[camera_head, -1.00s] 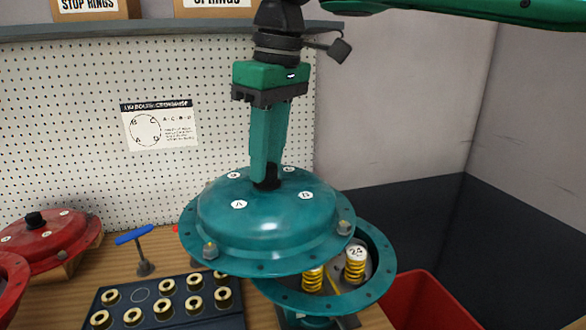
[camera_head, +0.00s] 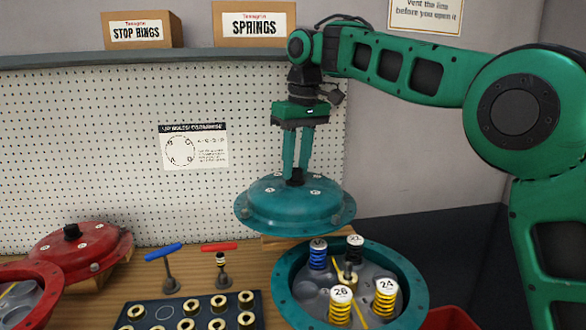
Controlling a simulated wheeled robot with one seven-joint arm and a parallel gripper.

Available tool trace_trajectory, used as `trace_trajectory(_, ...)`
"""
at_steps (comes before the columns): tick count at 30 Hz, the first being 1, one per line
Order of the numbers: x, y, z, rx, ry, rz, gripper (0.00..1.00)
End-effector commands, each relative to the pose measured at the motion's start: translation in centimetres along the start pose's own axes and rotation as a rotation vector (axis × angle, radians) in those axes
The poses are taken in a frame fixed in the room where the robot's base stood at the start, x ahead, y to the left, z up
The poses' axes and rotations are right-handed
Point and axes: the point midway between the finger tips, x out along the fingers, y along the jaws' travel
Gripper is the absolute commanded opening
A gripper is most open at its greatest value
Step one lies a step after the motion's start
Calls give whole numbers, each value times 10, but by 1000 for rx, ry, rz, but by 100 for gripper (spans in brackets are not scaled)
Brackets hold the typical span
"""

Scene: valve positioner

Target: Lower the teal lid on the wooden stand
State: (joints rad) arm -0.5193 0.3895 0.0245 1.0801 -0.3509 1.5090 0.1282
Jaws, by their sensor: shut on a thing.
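The teal lid (camera_head: 295,212) is a round flanged dome with white letter tags on top. My gripper (camera_head: 296,170) is shut on the black knob (camera_head: 295,179) at its centre. The lid hangs level behind the open teal housing (camera_head: 284,289). I cannot tell whether the lid touches the stand.
The open housing holds several numbered springs (camera_head: 386,290), blue and yellow. Blue (camera_head: 163,251) and red (camera_head: 219,247) T-handled tools stand upright left of it. A dark tray of rings (camera_head: 187,316) lies in front. A red lid (camera_head: 82,246) rests on another stand at left.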

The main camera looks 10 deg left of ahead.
Motion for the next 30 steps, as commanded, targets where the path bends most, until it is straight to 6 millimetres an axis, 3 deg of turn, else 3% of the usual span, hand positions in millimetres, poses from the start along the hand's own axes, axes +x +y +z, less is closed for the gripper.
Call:
trace_trajectory(6,27,46,-32,88,2,15,0)
trace_trajectory(15,61,96,-58,182,1,30,0)
trace_trajectory(21,74,113,-65,216,1,36,0)
trace_trajectory(30,81,118,-67,225,0,37,0)
